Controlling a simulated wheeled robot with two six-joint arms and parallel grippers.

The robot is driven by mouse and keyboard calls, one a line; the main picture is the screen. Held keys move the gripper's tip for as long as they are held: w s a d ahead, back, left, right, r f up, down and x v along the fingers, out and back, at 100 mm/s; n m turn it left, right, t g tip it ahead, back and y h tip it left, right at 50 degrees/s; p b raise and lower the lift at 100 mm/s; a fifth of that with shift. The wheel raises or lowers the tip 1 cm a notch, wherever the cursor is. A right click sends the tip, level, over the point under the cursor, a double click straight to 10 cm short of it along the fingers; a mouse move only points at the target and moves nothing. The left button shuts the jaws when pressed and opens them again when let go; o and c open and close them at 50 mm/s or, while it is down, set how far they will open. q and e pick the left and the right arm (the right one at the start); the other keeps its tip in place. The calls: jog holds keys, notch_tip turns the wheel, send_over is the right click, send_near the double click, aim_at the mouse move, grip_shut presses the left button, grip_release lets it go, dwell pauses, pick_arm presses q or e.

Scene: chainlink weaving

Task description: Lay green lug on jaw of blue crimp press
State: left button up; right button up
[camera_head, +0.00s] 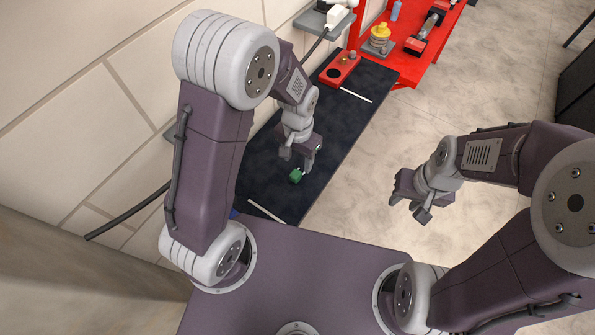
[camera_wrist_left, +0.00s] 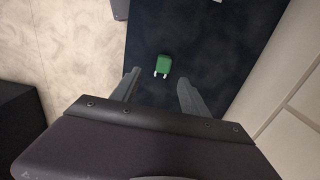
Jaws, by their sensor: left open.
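The green lug (camera_head: 296,175) lies on the dark mat (camera_head: 262,170), just below my left gripper (camera_head: 298,162) in the head view. In the left wrist view the lug (camera_wrist_left: 163,65) has two pale prongs pointing toward my wrist. There my left gripper (camera_wrist_left: 159,79) is open and empty, with the lug just beyond and between its fingertips. My right gripper (camera_head: 410,206) is open and empty over the floor, away from the mat. A small blue patch (camera_head: 234,213) shows beside my left arm; I cannot tell if it is the blue crimp press, which is otherwise not visible.
White rods lie on the mat, one near (camera_head: 266,211) and one far (camera_head: 356,95). A red block (camera_head: 340,68) sits at the mat's far end. A red bench (camera_head: 411,60) with a yellow item (camera_head: 379,37) stands beyond. A wall runs along the left.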

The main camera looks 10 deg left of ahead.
pick_arm(q)
send_over(297, 172)
jog(key=f, duration=0.4)
jog(key=shift+a, duration=0.2)
jog(key=shift+s+d+f+p, duration=0.15)
jog(key=shift+f+p, duration=0.05)
jog(key=shift+p, duration=0.1)
jog(key=f, duration=0.3)
jog(key=f+p, duration=0.1)
jog(key=f, duration=0.1)
jog(key=shift+w, duration=0.25)
jog(key=shift+s, duration=0.2)
jog(key=c, duration=0.8)
grip_shut()
pick_arm(e)
jog(key=shift+w+a+r, duration=0.15)
jog(key=shift+r, duration=0.2)
jog(key=shift+w+a+r, duration=0.1)
jog(key=shift+r, duration=0.25)
